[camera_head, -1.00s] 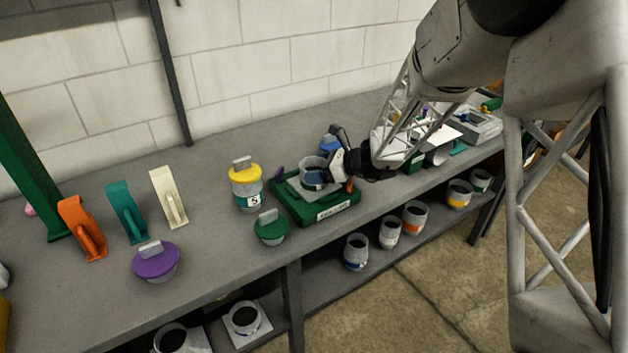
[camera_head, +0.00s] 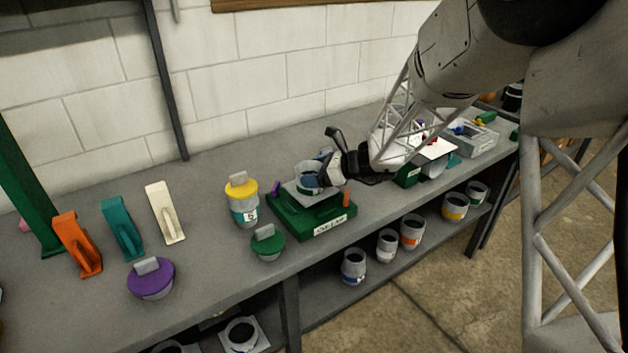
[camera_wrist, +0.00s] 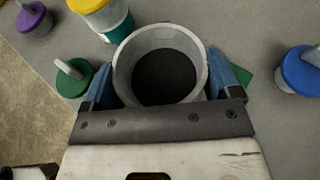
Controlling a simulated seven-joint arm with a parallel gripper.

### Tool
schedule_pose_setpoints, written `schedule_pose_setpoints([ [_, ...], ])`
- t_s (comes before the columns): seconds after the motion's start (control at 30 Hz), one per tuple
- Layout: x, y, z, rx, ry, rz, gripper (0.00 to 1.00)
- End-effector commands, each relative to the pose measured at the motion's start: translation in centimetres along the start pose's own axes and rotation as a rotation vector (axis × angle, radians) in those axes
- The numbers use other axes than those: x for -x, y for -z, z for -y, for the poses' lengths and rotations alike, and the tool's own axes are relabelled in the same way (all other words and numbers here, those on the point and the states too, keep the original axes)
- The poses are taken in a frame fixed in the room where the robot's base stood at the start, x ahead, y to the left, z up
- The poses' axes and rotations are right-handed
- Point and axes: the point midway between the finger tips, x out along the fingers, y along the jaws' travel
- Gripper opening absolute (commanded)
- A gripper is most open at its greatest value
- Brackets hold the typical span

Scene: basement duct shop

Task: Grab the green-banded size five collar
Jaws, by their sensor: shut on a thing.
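My gripper (camera_head: 322,172) is shut on an open grey collar (camera_head: 304,172), above the green base (camera_head: 312,216) with a white label on its front. In the wrist view the collar (camera_wrist: 124,72) sits between my two blue fingers (camera_wrist: 165,78), its round opening facing the camera and dark inside. A yellow-lidded can (camera_head: 242,212) with a teal-green band marked 5 stands upright left of the base. It shows partly at the top of the wrist view (camera_wrist: 116,24).
A green-lidded pot (camera_head: 267,245) stands close in front of the base, and a purple-lidded pot (camera_head: 151,280) farther left. Orange (camera_head: 78,246), teal (camera_head: 122,230) and cream (camera_head: 164,212) handled tools stand at left. Several collars fill the shelf below, including an orange-banded one (camera_head: 411,232).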

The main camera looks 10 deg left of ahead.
Motion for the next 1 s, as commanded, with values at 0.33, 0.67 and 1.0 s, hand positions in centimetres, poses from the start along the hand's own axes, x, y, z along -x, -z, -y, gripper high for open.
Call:
schedule_pose_setpoints([
  [0.33, 2.7, 0.8, -4.6, -0.003, 0.000, -0.001, 0.51],
  [0.67, 5.5, 1.4, -9.2, -0.003, 0.001, -0.001, 0.51],
  [1.0, 7.5, 1.8, -12.4, -0.003, 0.000, 0.000, 0.51],
])
